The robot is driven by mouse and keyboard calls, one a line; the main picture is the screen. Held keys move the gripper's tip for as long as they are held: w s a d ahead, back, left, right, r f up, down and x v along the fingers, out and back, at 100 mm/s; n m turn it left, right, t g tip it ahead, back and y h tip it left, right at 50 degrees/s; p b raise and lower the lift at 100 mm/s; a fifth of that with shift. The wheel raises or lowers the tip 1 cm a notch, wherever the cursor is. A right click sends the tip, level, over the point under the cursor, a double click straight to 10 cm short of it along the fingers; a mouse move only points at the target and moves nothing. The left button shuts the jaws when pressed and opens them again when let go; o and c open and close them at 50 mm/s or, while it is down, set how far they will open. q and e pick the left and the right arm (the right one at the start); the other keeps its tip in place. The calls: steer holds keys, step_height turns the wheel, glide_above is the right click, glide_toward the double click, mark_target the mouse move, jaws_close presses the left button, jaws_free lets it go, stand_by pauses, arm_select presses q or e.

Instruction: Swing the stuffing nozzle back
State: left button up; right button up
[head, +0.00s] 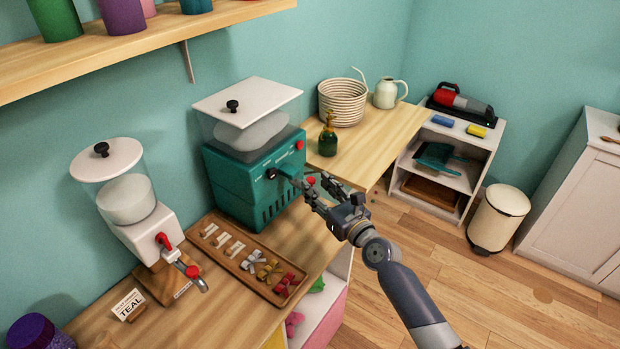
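The teal stuffing machine (240,187) stands on the wooden counter, with a white lid and a clear hopper holding white filling. Its stuffing nozzle (291,181) sticks out from the front, toward the right and my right gripper. My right gripper (316,184) is at the nozzle's outer end, with its fingers spread apart. I cannot tell whether a finger touches the nozzle. The fingers partly hide the nozzle's end. My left gripper is not in view.
A wooden tray (222,252) with bows and small tags lies in front of the machine. A dispenser (152,232) with a red-handled tap stands at left. Open floor (450,255) lies at right.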

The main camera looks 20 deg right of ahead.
mark_target(313, 182)
steer(key=shift+x, duration=2.05)
steer(key=shift+c, duration=0.4)
jaws_close()
